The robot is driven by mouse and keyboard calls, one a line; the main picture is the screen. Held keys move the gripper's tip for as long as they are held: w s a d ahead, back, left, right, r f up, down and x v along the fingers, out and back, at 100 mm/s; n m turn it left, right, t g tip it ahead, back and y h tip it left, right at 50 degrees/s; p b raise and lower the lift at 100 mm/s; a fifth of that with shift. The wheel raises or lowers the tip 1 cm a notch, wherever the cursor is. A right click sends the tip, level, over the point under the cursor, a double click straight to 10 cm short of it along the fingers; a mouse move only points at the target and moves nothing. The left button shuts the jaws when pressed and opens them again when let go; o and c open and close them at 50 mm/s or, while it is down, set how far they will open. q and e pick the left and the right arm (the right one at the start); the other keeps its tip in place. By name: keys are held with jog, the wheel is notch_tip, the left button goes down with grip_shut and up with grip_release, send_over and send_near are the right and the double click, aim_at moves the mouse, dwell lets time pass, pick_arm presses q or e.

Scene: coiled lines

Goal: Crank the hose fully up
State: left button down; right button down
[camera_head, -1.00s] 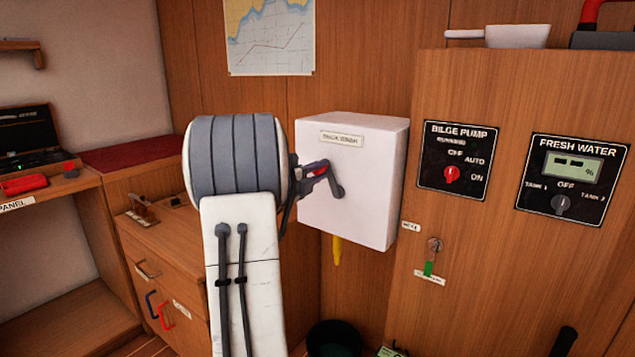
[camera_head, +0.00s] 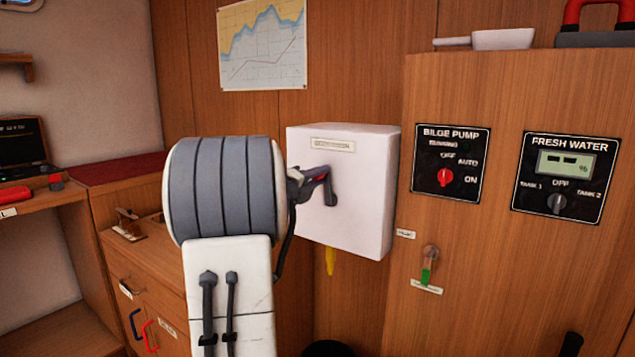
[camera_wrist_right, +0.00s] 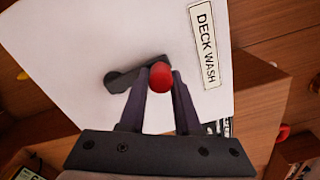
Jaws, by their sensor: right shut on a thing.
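The white hose reel box (camera_head: 345,190) is fixed to the wood wall and carries a label at its top; in the right wrist view the label reads "DECK WASH" (camera_wrist_right: 205,44). A dark crank arm (camera_head: 330,188) sits on its front face, with a red knob (camera_wrist_right: 160,77) at its end. My right gripper (camera_head: 318,173) is shut on the red knob, its two fingers on either side of it. The yellow hose end (camera_head: 330,261) hangs just below the box. My right arm hides part of the box's left side. My left gripper is out of view.
A wood cabinet with the bilge pump panel (camera_head: 447,170) and fresh water panel (camera_head: 561,178) stands close on the right. A drawer unit (camera_head: 140,270) stands at the left. A chart (camera_head: 262,45) hangs above.

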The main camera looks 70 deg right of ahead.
jog(key=shift+s+r+m+b, duration=0.35)
jog(key=shift+r+m+b, duration=0.05)
jog(key=shift+r, duration=0.05)
dwell(0.3)
jog(key=c, duration=0.6)
grip_release()
jog(key=shift+a, duration=0.1)
jog(key=shift+f, duration=0.2)
jog(key=shift+w+a, duration=0.15)
jog(key=shift+a, duration=0.05)
jog(key=v, duration=1)
